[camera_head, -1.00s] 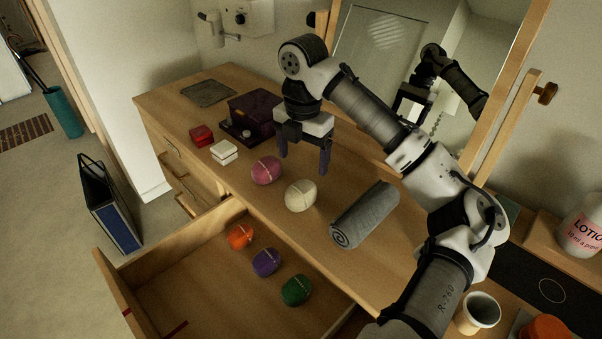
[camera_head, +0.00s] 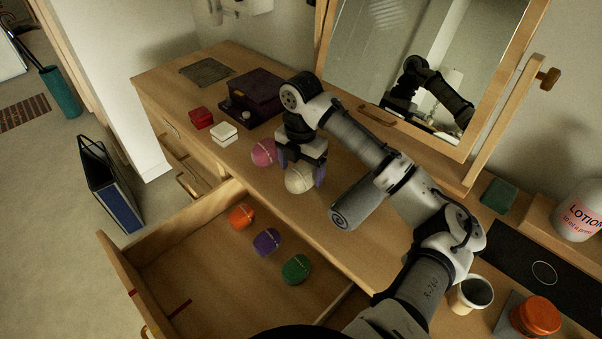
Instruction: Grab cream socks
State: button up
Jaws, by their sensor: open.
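The cream socks (camera_head: 299,181) are a rolled ball on the wooden dresser top, between the pink socks and the grey roll. My gripper (camera_head: 300,174) is open and low over the cream socks, with one finger on each side of them in this view. Its palm hides the upper part of the ball. I cannot tell whether the fingers touch it.
Pink socks (camera_head: 262,153) lie close to the gripper's left, and a grey rolled towel (camera_head: 352,207) lies close to its right. The open drawer (camera_head: 190,270) below holds orange, purple and green socks. A dark purple box (camera_head: 254,92) and a mirror stand behind.

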aim_at(301, 169)
jog(key=shift+w+f, duration=0.1)
jog(key=shift+f, duration=1.4)
jog(key=shift+c, duration=0.4)
jog(key=c, duration=1)
jog(key=shift+r, duration=0.15)
